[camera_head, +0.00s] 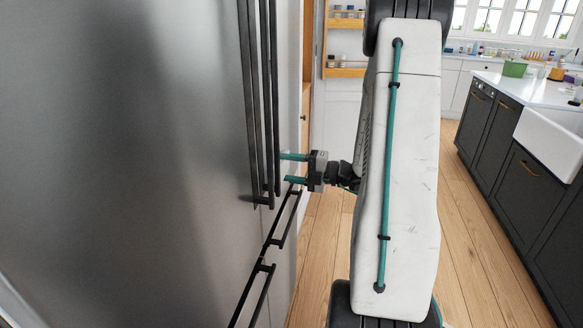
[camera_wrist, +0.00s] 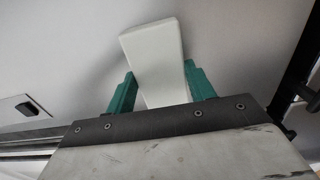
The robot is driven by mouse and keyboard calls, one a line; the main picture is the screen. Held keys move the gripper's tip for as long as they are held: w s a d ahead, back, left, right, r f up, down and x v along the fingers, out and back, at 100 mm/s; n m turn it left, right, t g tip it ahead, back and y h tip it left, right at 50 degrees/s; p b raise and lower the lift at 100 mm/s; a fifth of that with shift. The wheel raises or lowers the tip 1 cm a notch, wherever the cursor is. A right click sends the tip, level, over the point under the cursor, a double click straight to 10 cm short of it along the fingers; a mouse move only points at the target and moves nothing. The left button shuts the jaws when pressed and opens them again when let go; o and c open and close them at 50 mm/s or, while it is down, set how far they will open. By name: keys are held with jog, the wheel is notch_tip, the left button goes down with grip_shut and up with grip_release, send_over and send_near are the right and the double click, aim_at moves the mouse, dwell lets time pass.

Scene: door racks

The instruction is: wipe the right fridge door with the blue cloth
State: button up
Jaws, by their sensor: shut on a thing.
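The steel fridge front (camera_head: 120,130) fills the left of the head view. Its lighter far part, beyond the long black handles (camera_head: 257,100), seems to be the right fridge door (camera_head: 287,80). My gripper (camera_head: 290,168) is beside that surface, just past the handles' lower ends. In the wrist view its teal fingers (camera_wrist: 160,88) are shut on a pale whitish flat block (camera_wrist: 155,50), tilted against or close to a pale grey surface (camera_wrist: 230,40). I cannot tell whether it touches. No blue cloth shows in either view; the held piece looks whitish.
Lower black handles (camera_head: 265,255) run along the fridge below my gripper. A dark bar (camera_wrist: 300,75) stands close at the right of the wrist view. A dark island with a white sink (camera_head: 550,135) is at the right. The wooden floor (camera_head: 490,250) between is clear.

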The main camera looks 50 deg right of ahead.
jog(key=shift+v, duration=2.95)
jog(key=shift+s, duration=0.1)
jog(key=shift+v, duration=1.4)
